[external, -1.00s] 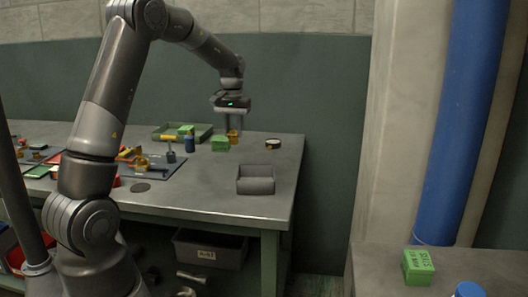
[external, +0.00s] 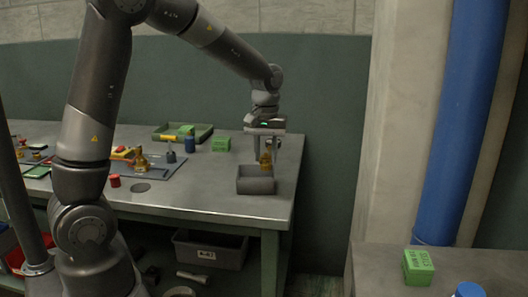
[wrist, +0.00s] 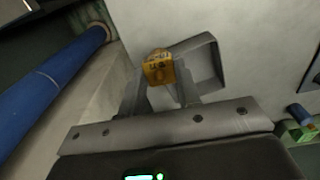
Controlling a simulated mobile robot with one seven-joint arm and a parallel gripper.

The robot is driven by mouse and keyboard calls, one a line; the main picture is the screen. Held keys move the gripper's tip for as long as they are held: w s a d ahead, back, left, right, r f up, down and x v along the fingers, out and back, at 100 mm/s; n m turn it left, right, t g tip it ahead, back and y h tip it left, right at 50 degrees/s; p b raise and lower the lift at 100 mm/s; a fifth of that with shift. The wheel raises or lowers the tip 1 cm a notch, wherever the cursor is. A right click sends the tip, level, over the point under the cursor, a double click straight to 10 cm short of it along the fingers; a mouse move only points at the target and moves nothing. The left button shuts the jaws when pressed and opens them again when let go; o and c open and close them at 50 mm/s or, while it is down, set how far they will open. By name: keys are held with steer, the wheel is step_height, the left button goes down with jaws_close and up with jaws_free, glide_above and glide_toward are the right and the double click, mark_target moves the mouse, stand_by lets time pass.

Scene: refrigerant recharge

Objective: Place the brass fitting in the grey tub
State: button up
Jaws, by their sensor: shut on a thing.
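The brass fitting (external: 266,160) is held between the fingers of my gripper (external: 265,158), which is shut on it. In the wrist view the fitting (wrist: 159,68) is a yellow-brass piece between the fingertips (wrist: 160,80). The grey tub (external: 256,186) is a small open box near the right end of the workbench. In the external view the fitting appears just above or behind the tub's far rim. In the wrist view the tub (wrist: 213,62) shows beyond the fitting, to its right, with its inside looking empty. I cannot tell the exact height of the fitting over the rim.
The grey workbench (external: 215,202) is clear around the tub. A green tray (external: 203,135), a green box (external: 221,144) and a blue can (external: 190,144) stand farther back left. Another brass piece (external: 141,160) sits on a mat at left. A blue pipe (external: 466,130) stands at right.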

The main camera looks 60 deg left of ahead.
steer(key=a+f, duration=0.1)
steer(key=a, duration=0.2)
steer(key=w+a+f, duration=0.1)
steer(key=a+f, duration=0.1)
steer(key=a, duration=0.1)
steer(key=w+a+f, duration=0.1)
steer(key=a+f, duration=0.1)
steer(key=a, duration=0.1)
steer(key=shift+w+f, duration=0.25)
steer(key=shift+f, duration=2.05)
steer(key=o, duration=1)
steer(key=shift+f, duration=0.15)
